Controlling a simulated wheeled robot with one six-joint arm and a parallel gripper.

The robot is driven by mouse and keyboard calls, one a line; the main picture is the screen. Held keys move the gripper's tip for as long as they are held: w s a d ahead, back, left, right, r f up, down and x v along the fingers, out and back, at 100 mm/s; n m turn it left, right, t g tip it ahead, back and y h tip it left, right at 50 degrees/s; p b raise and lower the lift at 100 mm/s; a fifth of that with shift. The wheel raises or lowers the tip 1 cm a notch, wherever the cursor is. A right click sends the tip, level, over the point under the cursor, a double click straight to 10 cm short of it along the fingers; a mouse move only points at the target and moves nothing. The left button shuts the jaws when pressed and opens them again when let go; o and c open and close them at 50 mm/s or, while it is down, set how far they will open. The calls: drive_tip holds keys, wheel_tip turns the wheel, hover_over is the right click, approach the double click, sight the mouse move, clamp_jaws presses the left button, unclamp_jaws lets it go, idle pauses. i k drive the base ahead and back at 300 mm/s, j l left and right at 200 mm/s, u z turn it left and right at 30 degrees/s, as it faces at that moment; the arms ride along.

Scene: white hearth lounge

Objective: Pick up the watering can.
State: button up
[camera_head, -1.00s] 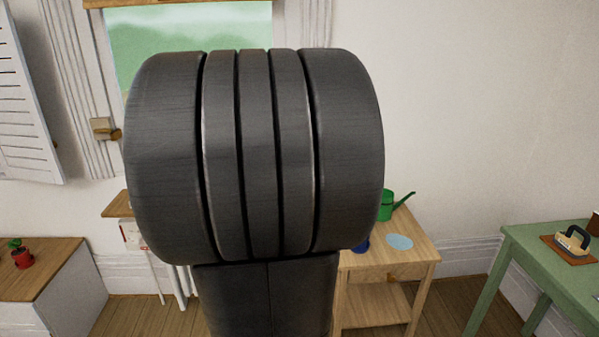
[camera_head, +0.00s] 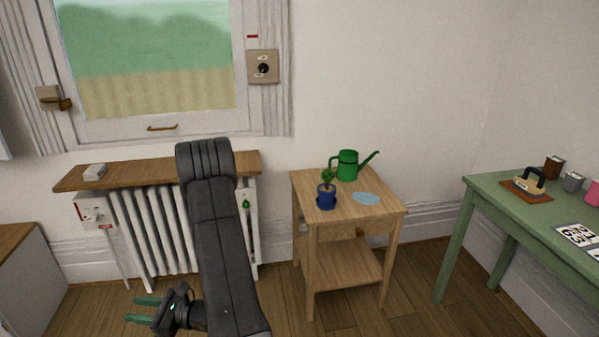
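The green watering can (camera_head: 347,166) stands upright at the back of a small wooden side table (camera_head: 388,205). Its handle is on the left and its long spout points up to the right. My gripper (camera_head: 143,309) is low at the lower left, in front of the radiator, well away from the can. Its two green fingers point left and are apart, with nothing visible between them.
A blue-potted plant (camera_head: 326,198) stands in front of the can, and a light blue disc (camera_head: 366,199) lies to the right. A green table (camera_head: 480,185) holds an iron (camera_head: 531,182) at right. A radiator (camera_head: 158,232) stands below the window. Floor shows between the tables.

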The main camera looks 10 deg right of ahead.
sight(347, 168)
drive_tip(key=k+z, duration=0.3)
drive_tip(key=k+l+z, duration=0.1)
drive_tip(key=k+z, duration=0.25)
drive_tip(key=i+z, duration=0.2)
drive_tip(key=z, duration=0.3)
drive_tip(key=i+j+z, duration=0.2)
drive_tip(key=z, duration=0.25)
drive_tip(key=i+j+z, duration=0.15)
drive_tip(key=z, duration=0.35)
drive_tip(key=i+j, duration=0.25)
drive_tip(key=j, duration=0.15)
drive_tip(key=i+j, duration=0.2)
drive_tip(key=j, duration=0.2)
drive_tip(key=i+j, duration=0.25)
drive_tip(key=j, duration=0.2)
drive_tip(key=i+j, duration=0.2)
drive_tip(key=j, duration=0.2)
drive_tip(key=i+j, duration=0.25)
drive_tip(key=j, duration=0.15)
